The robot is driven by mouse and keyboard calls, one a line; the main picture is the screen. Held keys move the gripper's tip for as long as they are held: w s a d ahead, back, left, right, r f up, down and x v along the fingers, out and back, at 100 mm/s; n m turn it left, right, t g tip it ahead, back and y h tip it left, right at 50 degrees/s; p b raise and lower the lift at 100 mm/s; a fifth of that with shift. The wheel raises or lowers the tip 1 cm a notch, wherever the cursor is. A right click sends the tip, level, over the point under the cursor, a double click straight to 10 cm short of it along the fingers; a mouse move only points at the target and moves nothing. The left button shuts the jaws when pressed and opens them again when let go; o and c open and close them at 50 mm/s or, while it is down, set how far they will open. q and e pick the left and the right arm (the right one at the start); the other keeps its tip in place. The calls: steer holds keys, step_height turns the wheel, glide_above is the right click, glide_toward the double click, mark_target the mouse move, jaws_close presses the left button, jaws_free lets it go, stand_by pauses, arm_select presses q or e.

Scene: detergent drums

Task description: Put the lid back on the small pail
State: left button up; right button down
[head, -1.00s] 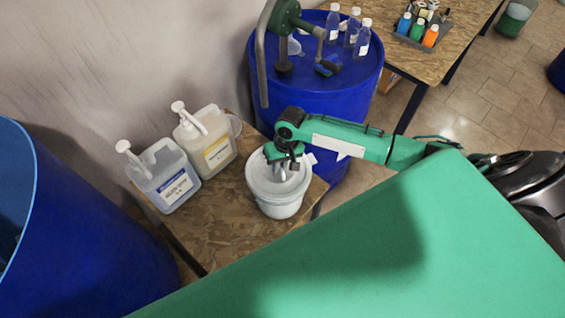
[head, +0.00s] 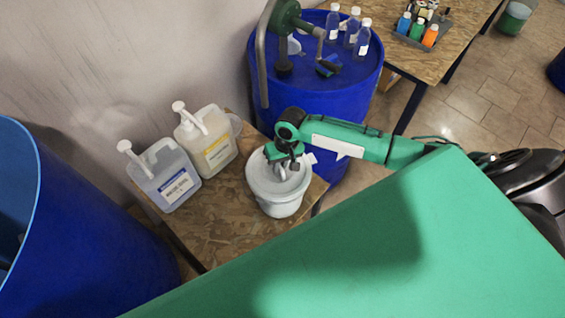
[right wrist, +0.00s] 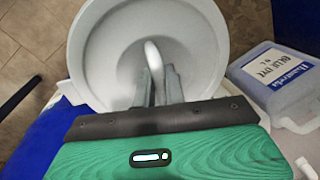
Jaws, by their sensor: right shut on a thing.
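The small white pail (head: 279,207) stands on the wooden table in the head view. The round whitish lid (head: 262,184) is at the pail's mouth, under my right gripper (head: 284,172). In the right wrist view the lid (right wrist: 98,62) fills the upper middle, and my right gripper (right wrist: 158,88) is shut on its pale curved handle (right wrist: 152,56). I cannot tell whether the lid is fully seated on the rim; the gripper hides part of it. My left gripper is not in view.
Two pump jugs, one blue-labelled (head: 165,176) and one yellow-labelled (head: 206,142), stand left of the pail on the wooden table (head: 222,235). A blue drum (head: 335,85) with a hand pump and bottles stands behind. Another blue drum (head: 80,225) is at left.

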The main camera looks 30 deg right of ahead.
stand_by(0.4)
steer(key=c, duration=0.9)
jaws_free()
steer(key=shift+r+p, duration=3.55)
steer(key=shift+p, duration=0.5)
steer(key=shift+c, duration=0.2)
jaws_close()
steer(key=shift+f, duration=0.15)
